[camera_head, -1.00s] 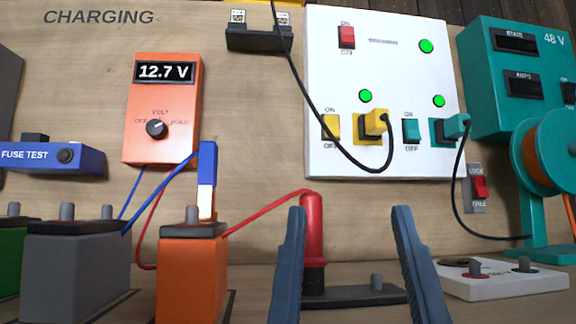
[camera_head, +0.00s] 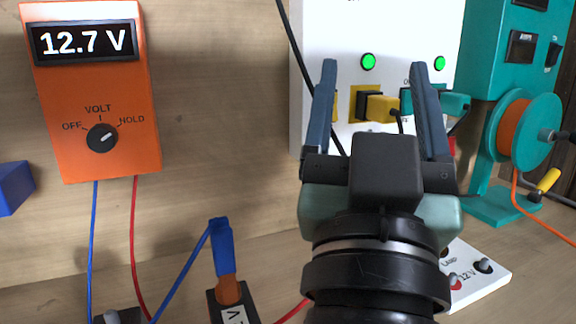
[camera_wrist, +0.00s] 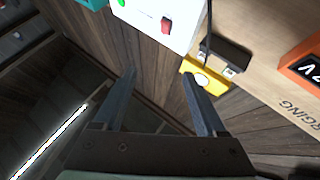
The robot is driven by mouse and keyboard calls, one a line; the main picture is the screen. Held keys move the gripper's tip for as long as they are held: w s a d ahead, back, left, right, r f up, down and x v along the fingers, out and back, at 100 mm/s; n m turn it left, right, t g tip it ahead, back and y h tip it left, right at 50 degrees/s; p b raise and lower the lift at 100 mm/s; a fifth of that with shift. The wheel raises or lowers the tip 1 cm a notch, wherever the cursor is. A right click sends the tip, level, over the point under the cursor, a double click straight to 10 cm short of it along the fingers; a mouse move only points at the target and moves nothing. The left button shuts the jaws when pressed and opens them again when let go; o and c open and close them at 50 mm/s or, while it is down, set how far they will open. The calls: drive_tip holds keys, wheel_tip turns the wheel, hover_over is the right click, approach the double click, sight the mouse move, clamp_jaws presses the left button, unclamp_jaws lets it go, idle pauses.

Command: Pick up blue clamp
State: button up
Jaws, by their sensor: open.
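The blue clamp (camera_head: 221,246) stands upright in the head view, low and left of centre, with a copper-coloured lower end. It sits at a dark-topped battery (camera_head: 232,303), cut off by the bottom edge. A blue cable runs from it down to the left. My gripper (camera_head: 375,68) is open and empty, right of and above the clamp in the picture, with its fingers pointing up in front of the white panel. In the wrist view my gripper (camera_wrist: 159,78) is also open with nothing between the fingers. The clamp is not visible there.
An orange meter (camera_head: 94,150) reading 12.7 V hangs on the wooden board at left. A white panel (camera_head: 310,35) with yellow and teal plugs is behind my gripper. A teal reel (camera_head: 540,135) stands at right. A red cable (camera_head: 291,311) passes between the battery and my arm.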

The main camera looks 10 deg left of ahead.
drive_tip(key=w+r+g+p, duration=0.7)
drive_tip(key=r+p, duration=0.7)
drive_tip(key=p, duration=1.2)
drive_tip(key=m+g+p, duration=0.8)
drive_tip(key=m+g, duration=0.3)
drive_tip(key=g, duration=0.6)
hover_over(224, 256)
drive_tip(key=w+a, duration=0.1)
drive_tip(key=w, duration=0.1)
wheel_tip(224, 256, down, 19)
drive_tip(key=shift+f, duration=0.2)
drive_tip(key=shift+g, duration=0.3)
drive_tip(key=f, duration=0.7)
drive_tip(key=shift+s+a+f, duration=0.15)
drive_tip(key=shift+s, duration=0.1)
drive_tip(key=shift+s+d+f+p, duration=0.15)
drive_tip(key=shift+f+p, duration=0.45)
drive_tip(key=shift+f, duration=0.85)
drive_tip(key=shift+d+f+p, duration=0.15)
drive_tip(key=shift+f+p, duration=0.4)
drive_tip(key=shift+f, duration=0.9)
clamp_jaws()
